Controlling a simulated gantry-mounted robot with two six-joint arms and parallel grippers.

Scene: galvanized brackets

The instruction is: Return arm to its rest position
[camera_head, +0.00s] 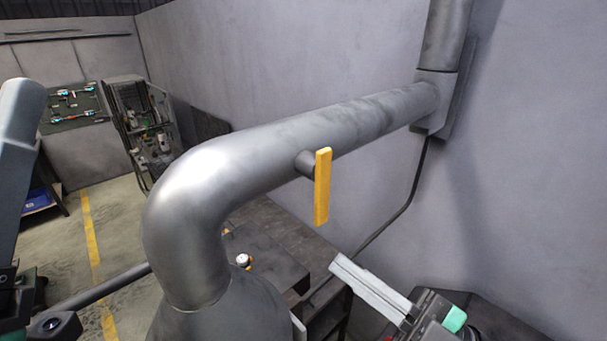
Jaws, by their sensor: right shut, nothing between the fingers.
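My right gripper (343,268) shows at the lower right of the head view, its long pale fingers pointing up and left. The fingers lie together, shut with nothing between them. The gripper's body, with a teal part, runs off the bottom edge. It appears apart from the large grey pipe above it and from the yellow handle. Part of my left arm stands at the left edge; its gripper fingers do not show.
A thick metal duct (270,150) with a yellow handle (322,187) crosses the middle and bends down to a hood. A dark workbench (275,245) stands behind it along the wall. A tool cart (140,120) stands at the back left, beside open floor with a yellow line.

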